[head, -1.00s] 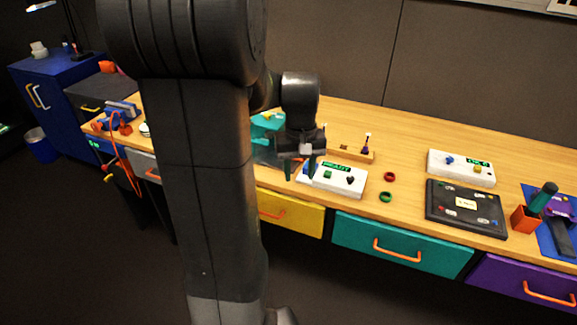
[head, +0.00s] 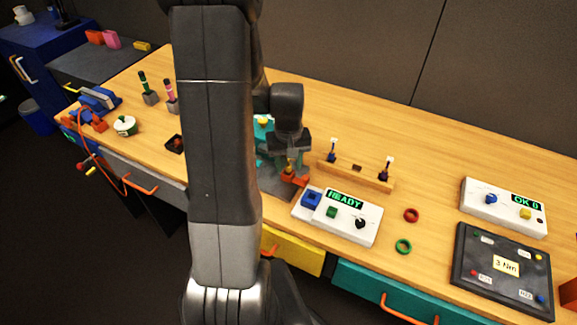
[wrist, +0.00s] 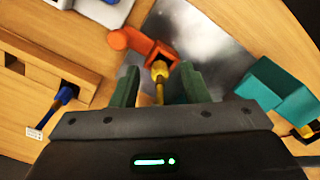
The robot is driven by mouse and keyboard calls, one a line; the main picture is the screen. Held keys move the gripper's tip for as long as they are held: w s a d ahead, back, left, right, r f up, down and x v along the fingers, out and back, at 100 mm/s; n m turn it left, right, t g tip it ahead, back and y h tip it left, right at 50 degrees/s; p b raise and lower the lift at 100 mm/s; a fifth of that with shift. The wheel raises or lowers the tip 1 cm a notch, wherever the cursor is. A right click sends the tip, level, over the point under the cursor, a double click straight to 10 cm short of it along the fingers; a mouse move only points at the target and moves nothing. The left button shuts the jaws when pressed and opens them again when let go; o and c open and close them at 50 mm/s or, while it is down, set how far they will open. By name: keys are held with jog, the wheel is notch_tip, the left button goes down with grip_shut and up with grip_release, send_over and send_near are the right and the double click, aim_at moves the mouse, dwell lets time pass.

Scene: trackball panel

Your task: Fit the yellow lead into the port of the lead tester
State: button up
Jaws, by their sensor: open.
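A slim yellow piece that looks like the yellow lead (wrist: 160,71) stands at an orange holder (wrist: 136,42) on a grey metal plate. My gripper (wrist: 160,85) is open, its two green fingers on either side of the yellow piece with gaps. In the head view my gripper (head: 290,160) is low over the orange holder (head: 295,180), and my arm hides part of this spot. The likely lead tester (head: 347,222) is a white box just right of it, with a READY display, blue port block (head: 311,200), green button and black knob.
A wooden rack (head: 350,177) with two tagged leads stands behind the tester. A teal fixture (wrist: 275,87) is close to the right finger. Red (head: 411,215) and green rings (head: 403,246), a white OK box (head: 503,207) and a black panel (head: 478,275) lie further right.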

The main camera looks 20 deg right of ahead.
jog(key=shift+f, duration=0.3)
grip_shut()
